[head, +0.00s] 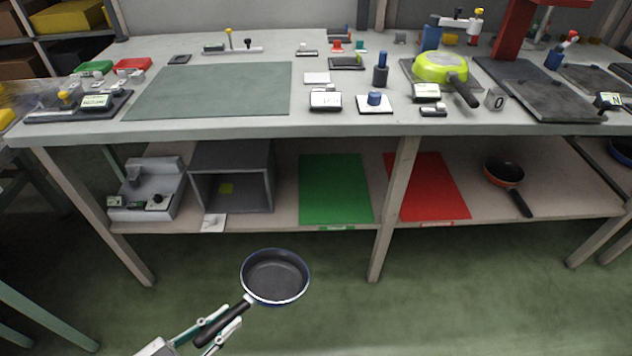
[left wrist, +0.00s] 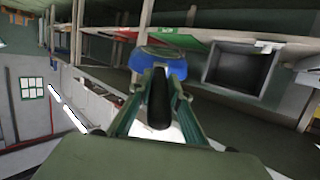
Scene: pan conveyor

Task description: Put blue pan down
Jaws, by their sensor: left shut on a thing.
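The blue pan (head: 275,277) has a dark inside and a blue rim. It is held in the air in front of the workbench, lower than the lower shelf's front edge in the head view. My left gripper (head: 222,322) is shut on its black handle. In the left wrist view the pan (left wrist: 165,62) shows its blue outside beyond the fingers, and the handle lies between the fingertips of my left gripper (left wrist: 158,95). My right gripper is not in view.
The lower shelf holds a green mat (head: 335,190), a red mat (head: 428,188), an orange pan (head: 503,172) and a grey open box (head: 232,205). On the bench top (head: 300,128) are a bare grey-green mat (head: 210,90), a lime pan (head: 440,66) and several small devices.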

